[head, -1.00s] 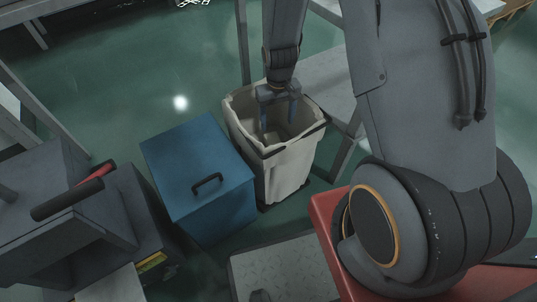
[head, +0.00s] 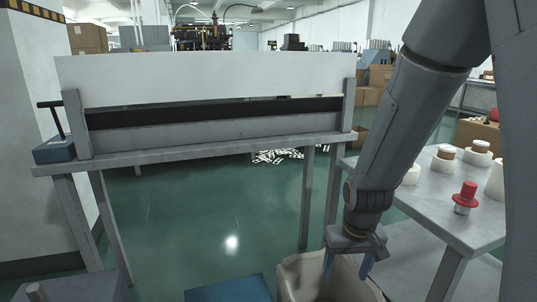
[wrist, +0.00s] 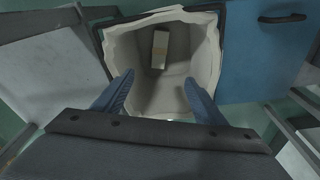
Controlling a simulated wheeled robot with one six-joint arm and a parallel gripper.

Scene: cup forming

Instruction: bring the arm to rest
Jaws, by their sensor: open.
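My gripper (head: 345,262) hangs from my arm at the lower right of the head view, over the cream bin (head: 318,280). Its two blue fingers are apart and nothing is between them. In the wrist view my gripper (wrist: 160,95) points down at the bin's open mouth, and the bin (wrist: 200,68) shows its pale rim and inner walls.
A blue lidded box (head: 228,290) stands left of the bin. A metal side table (head: 440,200) with white rolls and a red-topped piece (head: 465,197) is at the right. A long bench with a white panel (head: 210,80) spans the back. Green floor lies between.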

